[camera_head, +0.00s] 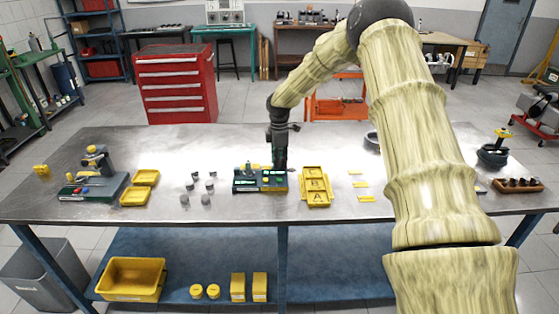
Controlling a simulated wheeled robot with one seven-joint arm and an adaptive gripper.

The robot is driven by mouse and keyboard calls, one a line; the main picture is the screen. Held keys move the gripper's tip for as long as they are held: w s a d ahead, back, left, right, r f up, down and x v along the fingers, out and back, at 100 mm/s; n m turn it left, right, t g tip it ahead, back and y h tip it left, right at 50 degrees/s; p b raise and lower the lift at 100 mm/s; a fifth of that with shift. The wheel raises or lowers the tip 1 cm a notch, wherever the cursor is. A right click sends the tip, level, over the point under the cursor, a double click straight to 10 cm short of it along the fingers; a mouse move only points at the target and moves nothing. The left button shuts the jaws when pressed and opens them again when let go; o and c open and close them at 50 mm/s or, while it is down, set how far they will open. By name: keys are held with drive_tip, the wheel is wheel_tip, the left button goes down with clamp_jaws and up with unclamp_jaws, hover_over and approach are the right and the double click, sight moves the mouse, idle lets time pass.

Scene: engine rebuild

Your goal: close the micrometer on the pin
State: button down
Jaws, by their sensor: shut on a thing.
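My arm reaches from the right over the steel bench (150,152), and my gripper (279,166) points straight down at the middle of it. It is at the right end of a dark green fixture (245,183) with a small upright grey part on its left half. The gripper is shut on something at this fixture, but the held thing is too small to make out. I cannot tell the micrometer or the pin apart here, nor whether a gap is left between them.
Several grey cylinders (206,200) stand left of the fixture. A yellow tray (316,187) marked with letters lies close on its right. Yellow trays (139,195) and another green device (92,185) are farther left. Bare steel lies in front of the fixture.

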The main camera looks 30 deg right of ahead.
drive_tip(key=shift+w+r, duration=0.1)
drive_tip(key=c, duration=1.2)
unclamp_jaws()
wheel_tip(320, 180, up, 12)
drive_tip(key=shift+f, duration=0.1)
